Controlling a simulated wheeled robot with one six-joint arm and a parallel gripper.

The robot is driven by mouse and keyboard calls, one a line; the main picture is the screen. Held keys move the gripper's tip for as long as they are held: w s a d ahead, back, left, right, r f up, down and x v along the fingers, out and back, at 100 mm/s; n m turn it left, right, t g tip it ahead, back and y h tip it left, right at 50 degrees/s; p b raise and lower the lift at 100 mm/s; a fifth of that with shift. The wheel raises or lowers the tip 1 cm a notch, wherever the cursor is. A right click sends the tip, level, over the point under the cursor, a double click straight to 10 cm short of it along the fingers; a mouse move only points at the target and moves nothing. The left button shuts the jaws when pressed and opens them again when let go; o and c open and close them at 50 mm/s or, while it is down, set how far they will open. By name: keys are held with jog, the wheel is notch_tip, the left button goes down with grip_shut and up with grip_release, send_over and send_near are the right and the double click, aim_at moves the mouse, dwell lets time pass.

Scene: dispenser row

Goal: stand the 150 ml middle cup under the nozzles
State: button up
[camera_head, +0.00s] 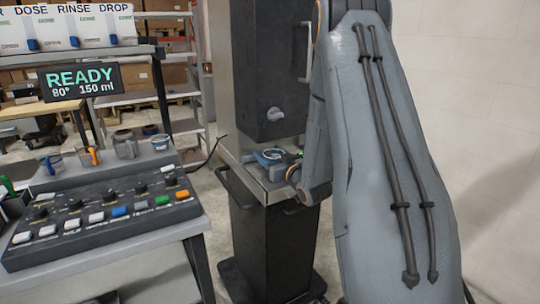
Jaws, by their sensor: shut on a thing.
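A clear cup with a bluish rim (268,157) is at the metal shelf (262,182) of the dark dispenser (262,65). My gripper (288,160) reaches it from the right and is shut on it; the fingers are small and partly hidden by my arm. I cannot tell whether the cup's base touches the shelf, or read a size mark on it. A grey rounded part (275,114) sticks out of the dispenser front above the cup. I cannot make out the nozzles themselves.
A display (82,81) reads READY, 80°, 150 ml. My arm covers the space right of the dispenser.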

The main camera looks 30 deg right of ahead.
jog(key=shift+f+b, duration=0.45)
jog(key=shift+f, duration=0.35)
dwell(0.4)
jog(key=o, duration=1.1)
